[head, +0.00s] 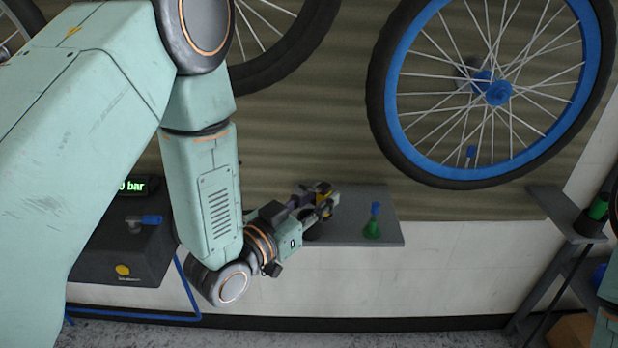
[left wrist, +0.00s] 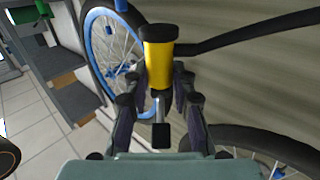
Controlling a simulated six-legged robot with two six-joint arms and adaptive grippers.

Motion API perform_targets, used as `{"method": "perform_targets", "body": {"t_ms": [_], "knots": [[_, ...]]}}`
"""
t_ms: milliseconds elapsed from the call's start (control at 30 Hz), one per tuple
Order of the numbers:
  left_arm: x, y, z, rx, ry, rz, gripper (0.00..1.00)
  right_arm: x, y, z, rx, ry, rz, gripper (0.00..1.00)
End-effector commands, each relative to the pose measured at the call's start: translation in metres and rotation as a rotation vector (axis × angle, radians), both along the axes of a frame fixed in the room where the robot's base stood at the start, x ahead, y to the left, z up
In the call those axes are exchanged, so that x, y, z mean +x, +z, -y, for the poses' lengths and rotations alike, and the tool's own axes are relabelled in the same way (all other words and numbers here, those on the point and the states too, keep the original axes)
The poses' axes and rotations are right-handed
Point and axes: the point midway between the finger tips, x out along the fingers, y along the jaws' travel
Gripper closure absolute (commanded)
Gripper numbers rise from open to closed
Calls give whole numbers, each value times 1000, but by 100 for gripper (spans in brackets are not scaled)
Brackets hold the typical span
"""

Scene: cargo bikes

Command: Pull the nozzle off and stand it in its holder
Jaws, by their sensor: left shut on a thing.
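My left gripper (head: 318,202) is in front of the grey wall shelf (head: 390,218), its fingers closed around a yellow-and-black piece (head: 324,197) that looks like the nozzle. In the left wrist view the yellow body (left wrist: 159,62) stands up between the fingers, with a black top and a thin metal stem below. A black hose-like line runs from near it to the right. I cannot clearly pick out the holder. My right gripper is not in view.
A green cone with a blue top (head: 372,229) stands on the shelf, right of my gripper. A dark grey unit (head: 110,250) with a lit bar display and a blue hose (head: 190,288) is at the lower left. Another shelf (head: 565,213) is at the right.

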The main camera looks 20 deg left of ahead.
Motion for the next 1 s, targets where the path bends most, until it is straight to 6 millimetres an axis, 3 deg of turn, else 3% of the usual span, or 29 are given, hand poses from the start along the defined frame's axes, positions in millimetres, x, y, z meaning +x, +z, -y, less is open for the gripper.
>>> {"method": "perform_targets", "body": {"t_ms": [200,433,1000], "knots": [[26,13,-20,-8,169,11,100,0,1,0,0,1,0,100],[32,12,-32,-11,235,10,100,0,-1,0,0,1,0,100],[32,-25,-31,-10,231,10,100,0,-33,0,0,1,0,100]]}}
